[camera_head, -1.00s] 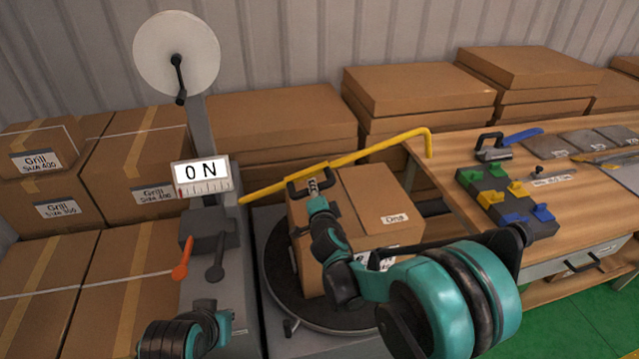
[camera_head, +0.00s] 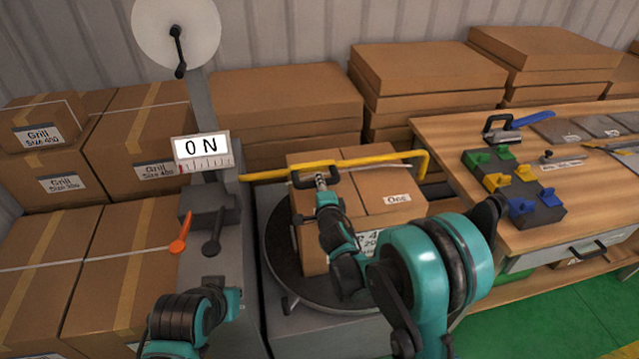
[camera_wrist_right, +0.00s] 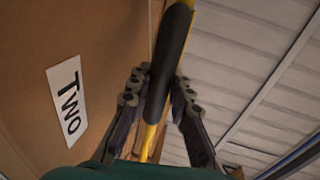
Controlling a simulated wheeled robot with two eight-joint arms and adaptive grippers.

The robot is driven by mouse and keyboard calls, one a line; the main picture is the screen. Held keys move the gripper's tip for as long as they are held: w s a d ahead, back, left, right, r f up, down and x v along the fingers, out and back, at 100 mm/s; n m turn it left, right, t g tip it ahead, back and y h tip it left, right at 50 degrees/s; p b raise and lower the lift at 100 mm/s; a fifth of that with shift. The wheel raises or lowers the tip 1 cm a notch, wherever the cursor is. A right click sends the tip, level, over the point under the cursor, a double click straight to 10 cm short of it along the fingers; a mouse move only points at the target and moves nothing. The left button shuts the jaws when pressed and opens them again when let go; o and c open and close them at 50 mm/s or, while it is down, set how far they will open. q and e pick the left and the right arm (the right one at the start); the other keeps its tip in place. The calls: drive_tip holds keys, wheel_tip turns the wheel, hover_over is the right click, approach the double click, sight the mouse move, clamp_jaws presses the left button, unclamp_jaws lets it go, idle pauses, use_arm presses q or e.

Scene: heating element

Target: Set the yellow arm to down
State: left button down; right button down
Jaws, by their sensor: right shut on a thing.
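The yellow arm (camera_head: 385,158) is a long bent bar that runs from the grey machine column to the right, passing over the top of a cardboard box (camera_head: 385,195). In the head view it is nearly level, rising slightly to the right, with its far end bent. My right gripper (camera_head: 317,174) is shut on the yellow arm near its middle. In the right wrist view the bar's black sleeve (camera_wrist_right: 170,55) passes between the fingers, with yellow showing below. My left arm shows at the bottom left, but its gripper is not visible.
The box sits on a round dark turntable (camera_head: 283,265). A wooden workbench (camera_head: 460,132) with tools stands at right. Stacked boxes fill the left and back.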

drive_tip(key=c, duration=1.4)
unclamp_jaws()
drive_tip(key=shift+o, duration=0.2)
drive_tip(key=v, duration=1.2)
drive_tip(key=s+d+r+n+g+h, duration=0.1)
drive_tip(key=s+d+n+g+h, duration=0.35)
drive_tip(key=s+d+n, duration=0.8)
drive_tip(key=s+d+f+n+g+y, duration=0.1)
drive_tip(key=s+d+n+g+y, duration=0.1)
drive_tip(key=s, duration=0.9)
drive_tip(key=shift+s+d+f+n+g, duration=0.2)
drive_tip(key=shift+d+n+g, duration=0.25)
drive_tip(key=shift+n+g, duration=0.45)
